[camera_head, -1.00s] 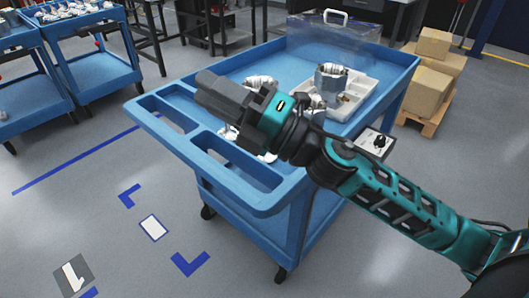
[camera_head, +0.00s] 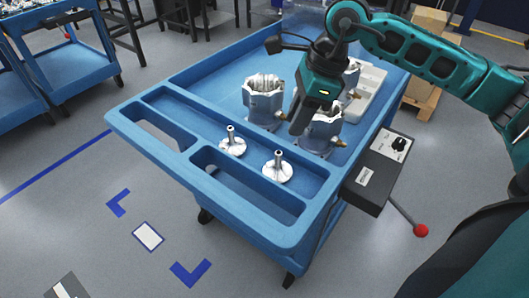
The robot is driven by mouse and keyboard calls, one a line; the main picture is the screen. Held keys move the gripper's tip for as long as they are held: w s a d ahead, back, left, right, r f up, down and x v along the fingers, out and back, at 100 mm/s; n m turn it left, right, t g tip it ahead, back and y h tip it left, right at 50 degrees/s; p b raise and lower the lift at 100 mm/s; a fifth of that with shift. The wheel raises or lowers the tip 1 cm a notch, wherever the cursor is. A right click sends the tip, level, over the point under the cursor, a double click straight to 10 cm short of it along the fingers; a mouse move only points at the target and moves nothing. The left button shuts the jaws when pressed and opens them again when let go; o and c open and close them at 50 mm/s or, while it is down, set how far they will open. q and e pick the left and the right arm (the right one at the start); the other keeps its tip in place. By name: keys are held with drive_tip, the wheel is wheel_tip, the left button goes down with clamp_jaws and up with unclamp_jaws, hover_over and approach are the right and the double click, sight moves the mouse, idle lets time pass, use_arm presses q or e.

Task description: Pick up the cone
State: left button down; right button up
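Two pale metal parts with a flared, cone-like base and an upright stem stand in the front tray of the blue cart. One cone (camera_head: 232,146) is on the left, the other cone (camera_head: 278,173) on the right and nearer. My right gripper (camera_head: 298,130) points down above the cart, behind and above the right cone and apart from both. Its dark fingers overlap in the picture, so its opening is unclear. It partly hides a machined housing (camera_head: 322,140). My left gripper is out of view.
Another machined housing (camera_head: 263,104) stands left of my gripper, and a third is partly hidden behind my arm. A white tray (camera_head: 371,82) lies at the back right. A dark control box (camera_head: 377,172) hangs on the cart's (camera_head: 225,215) right side.

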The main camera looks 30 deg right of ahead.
sight(279, 152)
drive_tip(key=x, duration=0.7)
drive_tip(key=shift+f, duration=0.15)
drive_tip(key=shift+x, duration=2.8)
drive_tip(key=shift+w, duration=0.25)
clamp_jaws()
